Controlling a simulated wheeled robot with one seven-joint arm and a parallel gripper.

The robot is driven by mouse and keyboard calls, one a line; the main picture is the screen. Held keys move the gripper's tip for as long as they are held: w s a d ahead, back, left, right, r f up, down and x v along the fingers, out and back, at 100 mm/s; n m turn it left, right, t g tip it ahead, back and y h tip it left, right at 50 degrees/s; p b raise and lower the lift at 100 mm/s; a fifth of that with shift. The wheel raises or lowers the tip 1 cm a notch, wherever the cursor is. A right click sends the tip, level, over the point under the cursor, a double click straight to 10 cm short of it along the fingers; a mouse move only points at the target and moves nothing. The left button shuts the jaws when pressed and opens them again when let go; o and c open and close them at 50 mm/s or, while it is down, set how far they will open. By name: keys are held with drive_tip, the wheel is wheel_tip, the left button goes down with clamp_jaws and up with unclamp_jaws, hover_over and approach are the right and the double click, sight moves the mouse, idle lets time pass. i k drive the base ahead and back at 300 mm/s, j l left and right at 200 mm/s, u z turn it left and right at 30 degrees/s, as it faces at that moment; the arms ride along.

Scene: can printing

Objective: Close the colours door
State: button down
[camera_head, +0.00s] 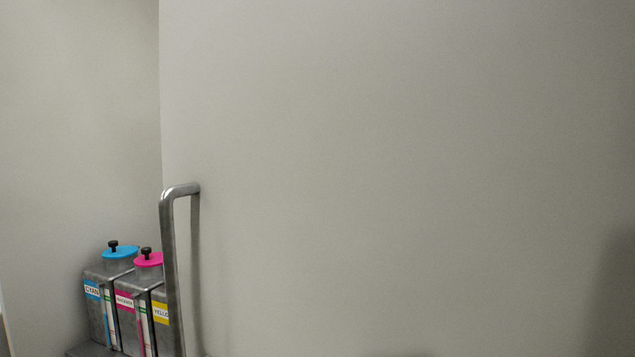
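A large pale grey door panel (400,150) fills the middle and right of the head view. Its left edge stands in front of the space with the ink containers, so the door appears open or partly across it. A grey metal bar handle (168,260) stands upright near the door's left edge, its lower end cut off by the picture's bottom. My gripper is not in view, and nothing is seen touching the handle.
Behind the door's edge stand metal ink containers labelled cyan (95,292), magenta (126,302) and yellow (160,312), the yellow one partly hidden. They rest on a dark base (88,350). A plain pale wall (75,120) lies behind.

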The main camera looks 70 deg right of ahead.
sight(341, 177)
drive_tip(key=z, duration=0.45)
drive_tip(key=k+z, duration=0.1)
drive_tip(key=z, duration=0.75)
drive_tip(key=k+z, duration=0.1)
drive_tip(key=z, duration=0.8)
drive_tip(key=k+l+z, duration=0.1)
drive_tip(key=z, duration=0.35)
drive_tip(key=l+z, duration=0.1)
drive_tip(key=z, duration=0.35)
